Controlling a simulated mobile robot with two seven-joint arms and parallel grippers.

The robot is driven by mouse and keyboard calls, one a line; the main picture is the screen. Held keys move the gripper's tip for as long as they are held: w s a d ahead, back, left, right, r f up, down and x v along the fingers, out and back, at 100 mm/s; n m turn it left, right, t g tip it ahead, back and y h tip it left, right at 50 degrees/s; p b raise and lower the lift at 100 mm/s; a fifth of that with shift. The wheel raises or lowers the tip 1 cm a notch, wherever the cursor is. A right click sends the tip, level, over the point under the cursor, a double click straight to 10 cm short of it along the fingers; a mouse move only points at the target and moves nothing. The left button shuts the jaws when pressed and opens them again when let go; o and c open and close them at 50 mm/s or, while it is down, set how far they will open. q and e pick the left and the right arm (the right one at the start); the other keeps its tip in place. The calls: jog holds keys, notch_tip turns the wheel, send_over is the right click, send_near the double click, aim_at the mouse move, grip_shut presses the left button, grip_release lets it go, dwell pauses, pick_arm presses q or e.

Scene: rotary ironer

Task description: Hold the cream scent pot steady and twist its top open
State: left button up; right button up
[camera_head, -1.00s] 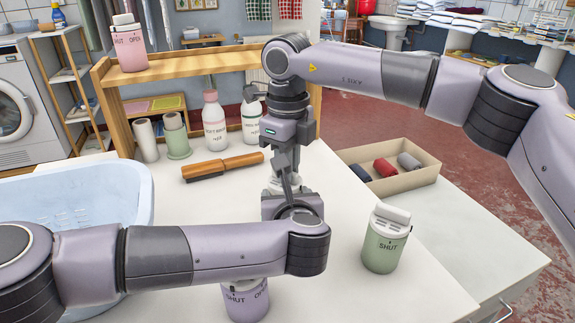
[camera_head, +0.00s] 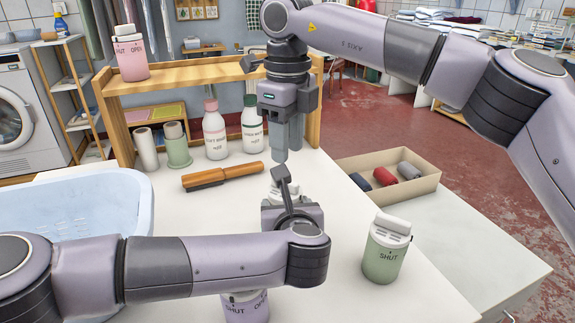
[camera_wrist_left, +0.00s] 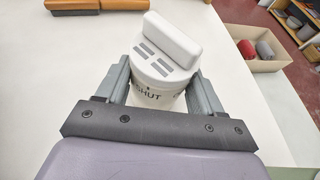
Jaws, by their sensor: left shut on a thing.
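The cream scent pot (camera_wrist_left: 158,97) stands upright between the fingers of my left gripper (camera_wrist_left: 160,78) in the left wrist view. Its top (camera_wrist_left: 172,40) has a raised bar and dark slots, and the word SHUT shows on the body below. In the head view only a little of the pot (camera_head: 293,190) shows behind my left gripper (camera_head: 284,199). My left gripper is shut on the pot's body. My right gripper (camera_head: 288,155) points down above the pot, with a gap between them. It is seen side-on, so its finger opening is unclear.
A green pot (camera_head: 384,258) stands right, a lilac pot (camera_head: 246,307) is partly under my left arm, and a pink pot (camera_head: 131,58) is on the wooden shelf (camera_head: 190,67). A brush (camera_head: 222,176), bottles (camera_head: 214,135), a blue basin (camera_head: 140,195) and a box (camera_head: 430,182) stand around.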

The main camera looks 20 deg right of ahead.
notch_tip(320, 180, up, 5)
jog(key=shift+r, duration=0.1)
dwell(0.4)
pick_arm(q)
jog(key=o, duration=1.3)
jog(key=shift+c, duration=0.2)
